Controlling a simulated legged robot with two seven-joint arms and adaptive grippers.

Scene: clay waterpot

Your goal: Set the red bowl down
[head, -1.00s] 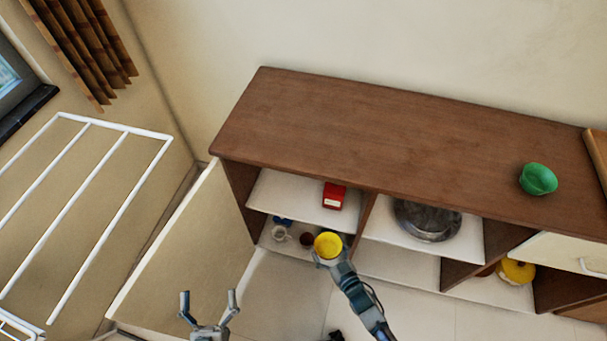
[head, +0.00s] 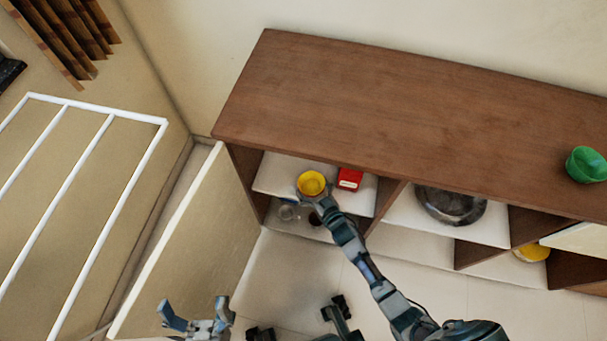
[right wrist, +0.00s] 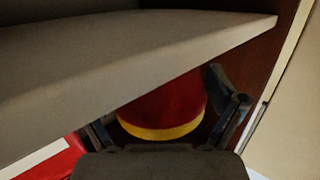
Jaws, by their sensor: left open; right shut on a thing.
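The red bowl shows its yellow inside (head: 311,183) in the head view. In the right wrist view its red outside (right wrist: 170,104) and yellow rim show. My right gripper (head: 320,199) is shut on it, with a finger on either side in the right wrist view (right wrist: 166,122). The bowl is at the cabinet's upper left shelf (head: 276,173), left of a red box (head: 349,179). I cannot tell whether it touches the shelf. My left gripper (head: 194,308) is open and empty, low in the head view, away from the cabinet.
The cabinet's brown top (head: 400,110) bears a green bowl (head: 586,165) at right. An open door (head: 190,240) stands left of the compartment. A dark metal pan (head: 450,205) sits in the neighbouring compartment. Glassware (head: 288,213) is on the lower shelf. A pale board (right wrist: 100,65) spans the wrist view.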

